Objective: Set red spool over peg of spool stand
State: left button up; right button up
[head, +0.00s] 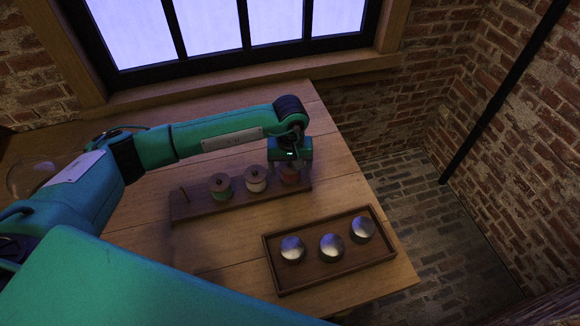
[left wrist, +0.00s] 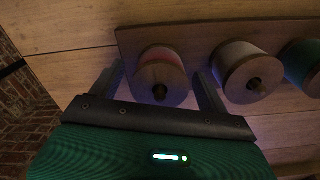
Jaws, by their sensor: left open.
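The red spool (head: 289,174) stands at the right end of the wooden spool stand (head: 180,213), partly hidden under my left gripper (head: 291,168). In the left wrist view the red spool (left wrist: 162,73) has a round wooden end, with a dark peg tip showing at its middle. My left gripper is open, one finger on each side of the red spool, with a visible gap on the right side. The white spool (head: 256,179) and green spool (head: 220,187) stand further left on the stand. A bare peg (head: 184,195) stands at its left end. My right gripper is out of view.
A dark wooden tray (head: 272,264) with three silver-topped jars (head: 331,247) stands on the table in front of the stand. The table (head: 345,185) ends at the right above a brick floor. A window (head: 220,30) is behind.

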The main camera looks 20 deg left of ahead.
pick_arm(q)
jog(key=shift+r, duration=0.15)
notch_tip(320, 180, up, 6)
jog(key=shift+r+b, duration=0.1)
jog(key=shift+b, duration=0.45)
notch_tip(320, 180, up, 6)
jog(key=shift+r+b, duration=0.1)
jog(key=shift+b, duration=0.3)
jog(key=shift+r, duration=0.55)
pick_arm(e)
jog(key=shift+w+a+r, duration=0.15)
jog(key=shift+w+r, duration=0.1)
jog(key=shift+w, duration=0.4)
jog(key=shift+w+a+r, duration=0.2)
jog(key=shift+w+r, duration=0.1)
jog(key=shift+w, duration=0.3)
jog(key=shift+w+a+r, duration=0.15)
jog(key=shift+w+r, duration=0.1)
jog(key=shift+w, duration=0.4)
